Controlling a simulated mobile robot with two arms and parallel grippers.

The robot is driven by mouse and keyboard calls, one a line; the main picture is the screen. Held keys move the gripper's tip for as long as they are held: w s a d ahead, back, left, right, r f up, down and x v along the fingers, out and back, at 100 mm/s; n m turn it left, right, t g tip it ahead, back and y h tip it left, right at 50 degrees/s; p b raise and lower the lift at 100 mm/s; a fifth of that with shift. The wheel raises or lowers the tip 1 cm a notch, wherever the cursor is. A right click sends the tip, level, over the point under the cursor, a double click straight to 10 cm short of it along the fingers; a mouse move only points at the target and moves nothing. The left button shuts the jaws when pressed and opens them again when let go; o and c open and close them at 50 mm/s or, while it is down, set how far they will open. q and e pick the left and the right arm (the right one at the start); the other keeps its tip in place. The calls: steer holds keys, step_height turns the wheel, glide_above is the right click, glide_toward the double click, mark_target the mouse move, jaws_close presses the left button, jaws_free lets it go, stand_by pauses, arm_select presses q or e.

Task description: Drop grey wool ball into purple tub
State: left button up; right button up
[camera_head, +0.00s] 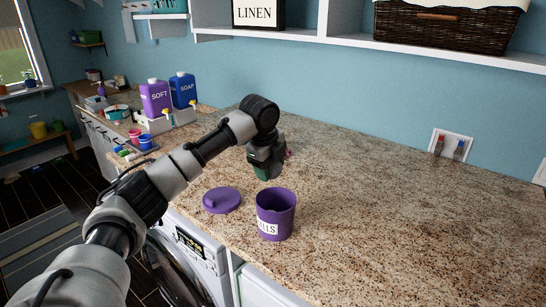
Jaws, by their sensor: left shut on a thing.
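The purple tub (276,215) stands open and upright on the speckled counter, with a white label on its front. Its round purple lid (222,200) lies on the counter just left of it. My left gripper (264,172) points down, above and slightly behind the tub's rim in the picture. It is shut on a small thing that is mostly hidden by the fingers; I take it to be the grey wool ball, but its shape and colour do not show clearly. My right gripper is not in view.
The granite counter (400,230) is clear to the right of the tub. A purple SOFT bottle (156,98) and a blue SOAP bottle (183,91) stand at the back left, near small cups. A washing machine (190,255) is under the counter. A shelf (400,50) hangs above.

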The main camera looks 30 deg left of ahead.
mark_target(272, 175)
arm_select(q)
steer(key=x, duration=0.3)
steer(key=shift+w+a+f, duration=0.1)
steer(key=shift+w+f, duration=0.15)
steer(key=shift+w, duration=0.05)
steer(key=shift+s+r, duration=0.1)
steer(key=shift+s, duration=0.25)
steer(key=o, duration=1)
steer(key=shift+w, duration=0.2)
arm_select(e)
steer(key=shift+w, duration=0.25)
arm_select(q)
steer(key=b+v, duration=0.3)
steer(key=v, duration=0.7)
steer(key=shift+b, duration=0.35)
steer(key=shift+r, duration=0.35)
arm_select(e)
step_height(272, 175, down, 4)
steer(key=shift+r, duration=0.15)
arm_select(q)
steer(key=shift+s+f, duration=0.1)
